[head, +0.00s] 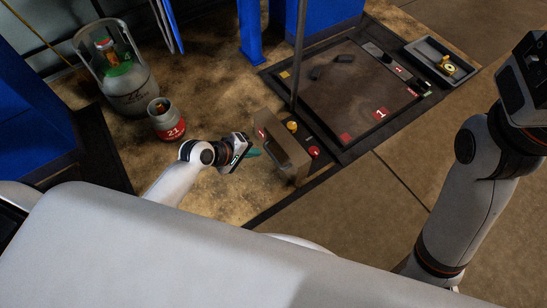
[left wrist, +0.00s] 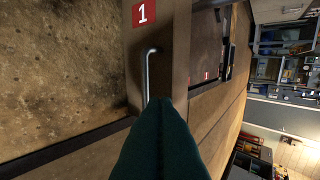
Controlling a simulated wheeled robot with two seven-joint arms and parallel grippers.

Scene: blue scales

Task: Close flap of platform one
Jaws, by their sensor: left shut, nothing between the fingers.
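Platform one (head: 345,90) lies on the floor with a dark plate and a red "1" label.
A large gas cylinder (head: 128,88) and a small grey-and-red one labelled 21 (head: 166,122) stand left of my left gripper. A thin post (head: 298,55) rises behind the flap. A tray (head: 425,52) with small items lies at the far right. The floor below the platform is clear.

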